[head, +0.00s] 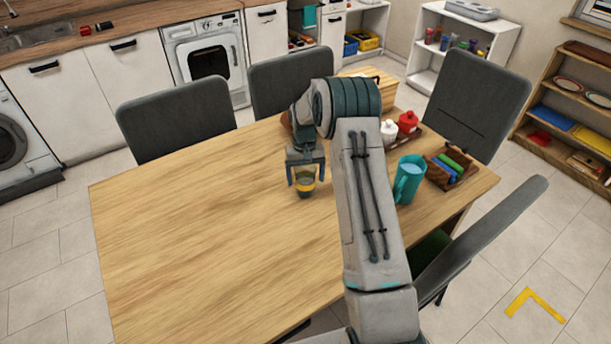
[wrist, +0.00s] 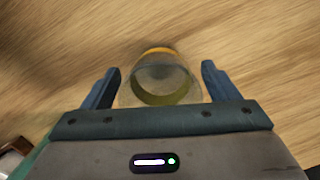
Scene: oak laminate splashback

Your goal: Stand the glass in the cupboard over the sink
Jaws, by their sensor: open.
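The glass (head: 305,184) stands on the wooden table, clear with a yellow band. In the wrist view the glass (wrist: 160,78) sits between the two fingers, with a gap on each side. My gripper (head: 305,180) is open and points down, its fingers on either side of the glass; in the wrist view its blue-grey fingertips (wrist: 160,84) do not touch it. The sink (head: 35,38) is at the far upper left in the head view. The cupboard over the sink is out of view.
On the table (head: 190,240), a teal jug (head: 408,180), a wooden holder (head: 451,168) and a red pot (head: 407,122) stand right of my arm. Grey chairs (head: 178,117) surround the table. The left part of the tabletop is clear. White counter units (head: 120,72) run along the back.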

